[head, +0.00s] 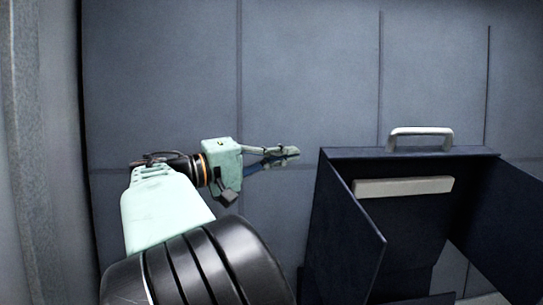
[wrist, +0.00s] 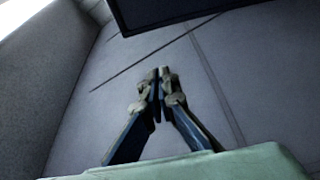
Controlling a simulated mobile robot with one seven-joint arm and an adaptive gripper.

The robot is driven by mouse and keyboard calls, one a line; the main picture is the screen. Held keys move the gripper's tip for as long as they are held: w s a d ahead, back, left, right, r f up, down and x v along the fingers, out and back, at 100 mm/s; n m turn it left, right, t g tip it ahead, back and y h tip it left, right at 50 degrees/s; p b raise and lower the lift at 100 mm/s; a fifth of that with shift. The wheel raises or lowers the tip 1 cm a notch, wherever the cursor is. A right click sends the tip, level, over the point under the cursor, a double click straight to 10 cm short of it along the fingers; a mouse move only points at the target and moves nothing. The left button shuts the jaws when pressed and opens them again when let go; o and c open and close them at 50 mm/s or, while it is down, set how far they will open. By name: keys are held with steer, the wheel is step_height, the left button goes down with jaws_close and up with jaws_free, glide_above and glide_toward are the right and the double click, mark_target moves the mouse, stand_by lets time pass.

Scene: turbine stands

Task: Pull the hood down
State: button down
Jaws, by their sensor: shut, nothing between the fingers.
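The hood (head: 345,225) is a dark blue box-like cover with side panels, at the right of the head view. A pale grey handle (head: 420,132) stands on its top edge, and a pale bar (head: 404,187) runs across its inner back face. My gripper (head: 294,153) is left of the hood, near the height of its top edge, and apart from it in the picture. In the wrist view my gripper (wrist: 160,75) has its fingertips together with nothing between them. A dark edge, probably part of the hood (wrist: 170,12), crosses the top of the wrist view.
A grey panelled wall (head: 300,70) with vertical seams stands behind the hood and my arm. A pale upright surface (head: 35,150) stands at the far left. The space above the hood's handle looks clear.

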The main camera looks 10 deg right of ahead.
steer(key=shift+s+d+f+p, duration=0.2)
steer(key=shift+s+d, duration=0.55)
steer(key=shift+d, duration=0.1)
steer(key=shift+s+d+f+p, duration=0.15)
steer(key=shift+s+d+f, duration=0.05)
steer(key=shift+s+d, duration=0.6)
steer(key=shift+w+d+f, duration=0.1)
steer(key=shift+f, duration=0.05)
